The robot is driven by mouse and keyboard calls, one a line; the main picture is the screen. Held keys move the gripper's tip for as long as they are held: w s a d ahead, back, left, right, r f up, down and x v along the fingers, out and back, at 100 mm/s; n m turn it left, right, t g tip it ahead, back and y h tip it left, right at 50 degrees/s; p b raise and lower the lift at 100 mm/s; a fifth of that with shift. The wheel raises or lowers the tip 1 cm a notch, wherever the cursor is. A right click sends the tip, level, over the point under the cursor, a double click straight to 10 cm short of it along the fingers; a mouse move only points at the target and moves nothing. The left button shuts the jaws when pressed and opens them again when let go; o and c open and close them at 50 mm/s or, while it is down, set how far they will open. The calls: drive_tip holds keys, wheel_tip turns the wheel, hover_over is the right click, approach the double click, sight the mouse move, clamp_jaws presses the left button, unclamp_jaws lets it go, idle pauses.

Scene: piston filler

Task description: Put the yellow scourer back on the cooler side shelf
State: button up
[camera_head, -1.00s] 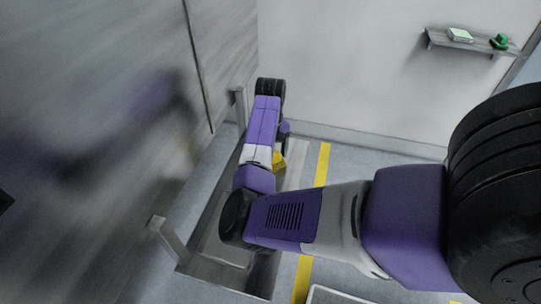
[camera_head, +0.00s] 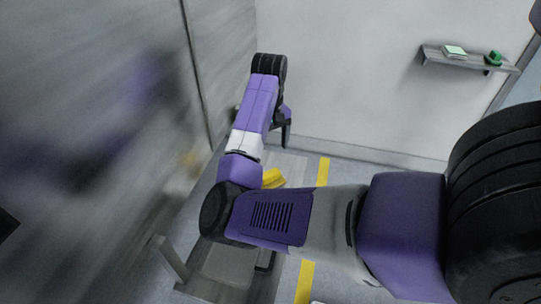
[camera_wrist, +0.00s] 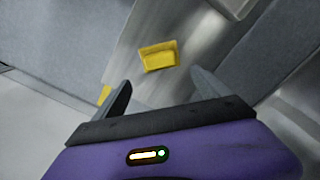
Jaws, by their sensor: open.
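The yellow scourer (camera_wrist: 158,56) lies on a grey low shelf surface (camera_wrist: 125,50) in the wrist view, beyond my open fingertips and not between them. It looks like a small block with a recessed-looking top. In the head view the scourer (camera_head: 272,178) shows partly behind my arm. My gripper (camera_wrist: 161,80) is open and empty. In the head view its dark finger shows (camera_head: 287,133), above the scourer in the picture. I cannot tell which surface is the cooler side shelf. The low grey shelf (camera_head: 205,289) runs along the metal-looking wall at the left.
A wall shelf (camera_head: 475,65) at the upper right holds a pale green-edged box (camera_head: 454,51) and a green object (camera_head: 494,58). A yellow floor stripe (camera_head: 304,282) runs beside the low shelf. Upright posts (camera_head: 170,258) stand at the low shelf's edge. My arm hides much of it.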

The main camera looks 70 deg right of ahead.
drive_tip(key=s+d+f+n+g+h, duration=0.1)
drive_tip(key=s+d+f+n+h, duration=0.15)
drive_tip(key=s+d+h, duration=0.45)
drive_tip(key=w+a+f+n+t, duration=0.15)
drive_tip(key=a+n+t, duration=0.35)
drive_tip(key=a, duration=0.7)
drive_tip(key=w+a+f+n+t, duration=0.1)
drive_tip(key=a+f+n+t, duration=0.15)
drive_tip(key=a+t, duration=0.7)
drive_tip(key=s+a+r+y, duration=0.1)
drive_tip(key=a, duration=0.4)
drive_tip(key=s+a+y, duration=0.1)
drive_tip(key=s+a, duration=0.1)
drive_tip(key=a, duration=0.3)
drive_tip(key=s+a+r+y, duration=0.1)
drive_tip(key=s+a+y, duration=0.1)
drive_tip(key=a, duration=0.3)
drive_tip(key=shift+s+r+n, duration=0.25)
drive_tip(key=shift+r+n, duration=0.05)
drive_tip(key=s+a+r+m+t+y, duration=0.1)
drive_tip(key=s+a+r+m+y, duration=0.1)
drive_tip(key=s+a+r, duration=0.5)
drive_tip(key=a+y, duration=0.1)
drive_tip(key=a, duration=0.1)
drive_tip(key=shift+a+r+m, duration=0.25)
drive_tip(key=shift+a+m, duration=0.05)
